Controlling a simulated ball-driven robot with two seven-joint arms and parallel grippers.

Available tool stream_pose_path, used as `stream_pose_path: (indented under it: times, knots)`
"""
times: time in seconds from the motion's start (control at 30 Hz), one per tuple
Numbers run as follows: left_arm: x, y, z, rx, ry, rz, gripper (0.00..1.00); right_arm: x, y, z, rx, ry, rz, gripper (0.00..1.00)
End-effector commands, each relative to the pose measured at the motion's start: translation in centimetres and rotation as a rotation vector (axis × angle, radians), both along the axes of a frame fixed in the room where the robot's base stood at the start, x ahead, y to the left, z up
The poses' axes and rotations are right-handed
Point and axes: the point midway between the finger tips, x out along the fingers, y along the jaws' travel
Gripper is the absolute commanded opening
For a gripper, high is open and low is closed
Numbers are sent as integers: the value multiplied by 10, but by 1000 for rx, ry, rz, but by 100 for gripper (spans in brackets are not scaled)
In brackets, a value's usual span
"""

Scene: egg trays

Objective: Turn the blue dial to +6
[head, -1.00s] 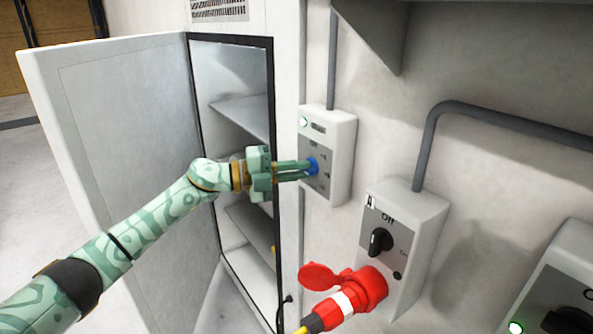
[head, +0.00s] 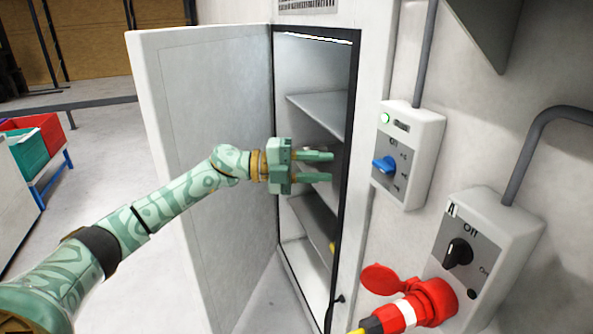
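The blue dial (head: 384,164) sits on a grey control box (head: 411,129) on the wall to the right of the open cabinet. Small markings surround it, with one that looks like +6 at its upper right; most are too small to read surely. A green light glows at the top of the box. My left gripper (head: 332,168) is open and empty, to the left of the dial and apart from it, in front of the cabinet opening. My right gripper is not in view.
The cabinet door (head: 207,170) stands open on the left. Inside is a shelf (head: 318,113). A second box (head: 502,240) with a black knob (head: 458,253) and a red plug (head: 428,303) is at lower right. Red and green bins (head: 33,148) stand far left.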

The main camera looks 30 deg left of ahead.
Motion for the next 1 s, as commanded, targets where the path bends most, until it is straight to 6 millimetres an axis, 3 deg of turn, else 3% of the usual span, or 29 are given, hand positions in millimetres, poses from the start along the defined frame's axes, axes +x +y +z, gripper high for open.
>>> stream_pose_path:
  times: [0.1,0.3,0.87,1.0]
  knots:
    - [-13,23,-3,2,2,3,33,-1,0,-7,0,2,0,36]
    - [-25,43,-1,0,1,0,33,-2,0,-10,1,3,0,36]
    - [-26,46,0,-1,0,0,33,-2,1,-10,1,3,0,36]
    - [-16,53,2,0,-21,64,33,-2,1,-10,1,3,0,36]
